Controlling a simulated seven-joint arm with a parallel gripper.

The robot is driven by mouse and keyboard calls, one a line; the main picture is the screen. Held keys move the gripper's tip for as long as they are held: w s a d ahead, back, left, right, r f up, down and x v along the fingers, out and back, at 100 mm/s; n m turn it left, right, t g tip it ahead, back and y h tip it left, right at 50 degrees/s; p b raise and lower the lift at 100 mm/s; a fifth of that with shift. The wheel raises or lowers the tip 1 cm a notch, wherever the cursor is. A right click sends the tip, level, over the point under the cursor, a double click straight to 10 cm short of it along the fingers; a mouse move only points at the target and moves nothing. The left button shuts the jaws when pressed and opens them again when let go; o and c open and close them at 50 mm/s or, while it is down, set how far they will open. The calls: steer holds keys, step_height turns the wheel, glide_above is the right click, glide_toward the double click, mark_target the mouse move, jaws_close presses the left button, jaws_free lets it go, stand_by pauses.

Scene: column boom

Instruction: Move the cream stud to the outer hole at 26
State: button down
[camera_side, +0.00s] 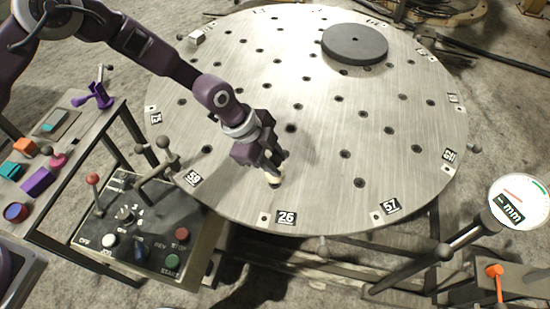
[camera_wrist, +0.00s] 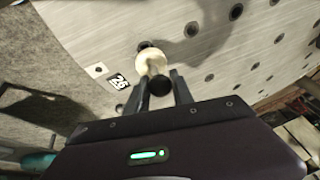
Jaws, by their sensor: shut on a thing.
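My gripper (camera_side: 268,168) is over the round metal plate (camera_side: 330,190), inward of the label 26 (camera_side: 286,217). It is shut on the cream stud (camera_side: 275,180), whose pale lower end shows below the fingers in the side view. In the wrist view the cream stud (camera_wrist: 151,62) is between the two fingers of my gripper (camera_wrist: 160,85), with a dark round end towards the camera. A dark hole shows partly behind the stud in the wrist view. The label 26 (camera_wrist: 118,81) is left of the stud there. I cannot tell whether the stud touches the plate.
A dark grey disc (camera_side: 354,44) lies on the plate's far side. Labels 59 (camera_side: 193,178) and 57 (camera_side: 390,206) sit along the near rim. A control box (camera_side: 150,235) with knobs and levers stands left of the plate. A gauge (camera_side: 519,201) stands at the right.

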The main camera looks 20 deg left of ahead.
steer(key=shift+f, duration=2.15)
steer(key=c, duration=1.4)
jaws_free()
steer(key=shift+r, duration=3.8)
steer(key=o, duration=0.6)
